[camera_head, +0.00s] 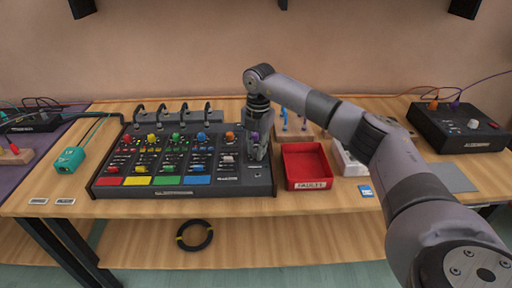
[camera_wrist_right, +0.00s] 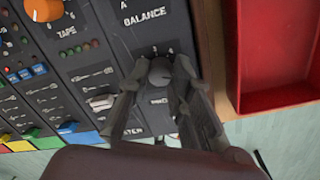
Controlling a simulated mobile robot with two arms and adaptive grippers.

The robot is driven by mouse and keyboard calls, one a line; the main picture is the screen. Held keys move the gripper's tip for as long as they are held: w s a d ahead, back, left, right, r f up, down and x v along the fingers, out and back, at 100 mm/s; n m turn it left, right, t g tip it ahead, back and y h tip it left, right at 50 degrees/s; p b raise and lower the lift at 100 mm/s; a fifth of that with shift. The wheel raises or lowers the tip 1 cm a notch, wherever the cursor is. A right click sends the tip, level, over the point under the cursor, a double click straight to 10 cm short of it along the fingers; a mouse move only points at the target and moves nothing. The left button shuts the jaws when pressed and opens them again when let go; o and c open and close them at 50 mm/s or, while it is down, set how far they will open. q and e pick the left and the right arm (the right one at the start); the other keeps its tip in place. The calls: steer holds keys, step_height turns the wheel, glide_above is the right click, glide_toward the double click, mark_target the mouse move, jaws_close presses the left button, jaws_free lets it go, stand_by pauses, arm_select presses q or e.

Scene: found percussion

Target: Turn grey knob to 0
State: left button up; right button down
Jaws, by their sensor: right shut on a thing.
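The grey knob (camera_wrist_right: 160,71) sits on the right part of the dark mixer panel (camera_wrist_right: 95,55), below the "BALANCE" lettering. Small scale numbers show just above it; its pointer is hard to make out. My right gripper (camera_wrist_right: 154,86) is shut on the knob, one finger on each side. In the head view my right gripper (camera_head: 257,152) reaches down onto the right end of the mixer (camera_head: 183,193), and the grey knob is hidden there. My left gripper is not in view.
A red bin (camera_head: 307,183) stands just right of the mixer. An orange knob (camera_wrist_right: 43,8) and a pale switch (camera_wrist_right: 101,102) are near the gripper. A second black box (camera_head: 460,130) stands far right.

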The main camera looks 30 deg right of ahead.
steer(key=n+p, duration=0.1)
steer(key=n, duration=0.1)
steer(key=shift+r+n, duration=0.1)
steer(key=shift+n, duration=0.3)
steer(key=n+p, duration=0.1)
steer(key=n, duration=0.1)
steer(key=shift+n, duration=0.3)
steer(key=n, duration=0.2)
steer(key=shift+n+p, duration=0.4)
steer(key=n, duration=0.3)
steer(key=shift+n+g, duration=0.3)
steer(key=n, duration=0.6)
steer(key=shift+w+d+p, duration=0.1)
steer(key=shift+p, duration=0.25)
steer(key=n, duration=0.6)
steer(key=shift+n, duration=0.3)
steer(key=n, duration=0.6)
steer(key=shift+b, duration=0.3)
steer(key=n, duration=0.4)
steer(key=shift+h, duration=0.3)
steer(key=n, duration=0.3)
steer(key=shift+w+n, duration=0.1)
steer(key=shift+n, duration=0.2)
steer(key=n, duration=1.1)
steer(key=shift+n+b, duration=0.3)
steer(key=shift+b, duration=0.05)
